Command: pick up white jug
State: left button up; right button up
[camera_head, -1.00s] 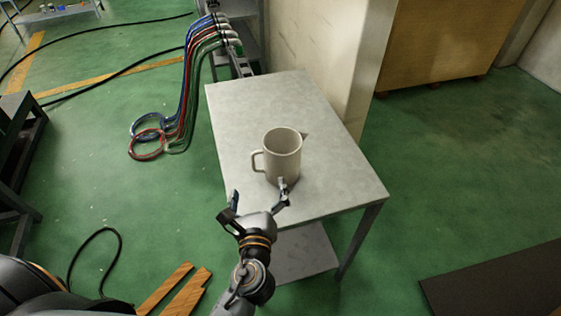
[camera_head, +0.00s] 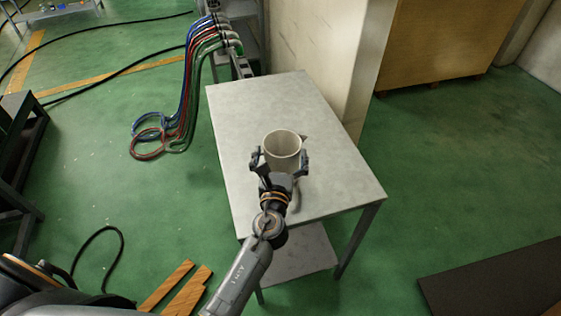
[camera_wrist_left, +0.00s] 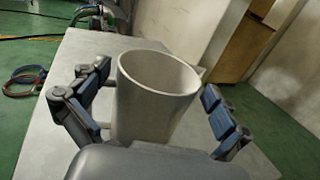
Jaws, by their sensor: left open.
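The white jug (camera_head: 283,152) stands upright on the grey metal table (camera_head: 240,110), near the middle. My left gripper (camera_head: 280,160) is open, with one finger on each side of the jug. In the left wrist view the jug (camera_wrist_left: 155,95) is between the two blue-padded fingers of the left gripper (camera_wrist_left: 150,105), with a visible gap on both sides. My right gripper is not in view.
A white wall or pillar (camera_head: 320,60) rises beside the table's far right edge. Coloured hoses (camera_head: 185,100) hang to the left of the table. The table top around the jug is clear. Wooden planks (camera_head: 175,288) lie on the green floor.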

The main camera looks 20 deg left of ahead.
pick_arm(q)
jog(key=shift+x, duration=1.55)
jog(key=shift+d, duration=0.1)
jog(key=c, duration=1.3)
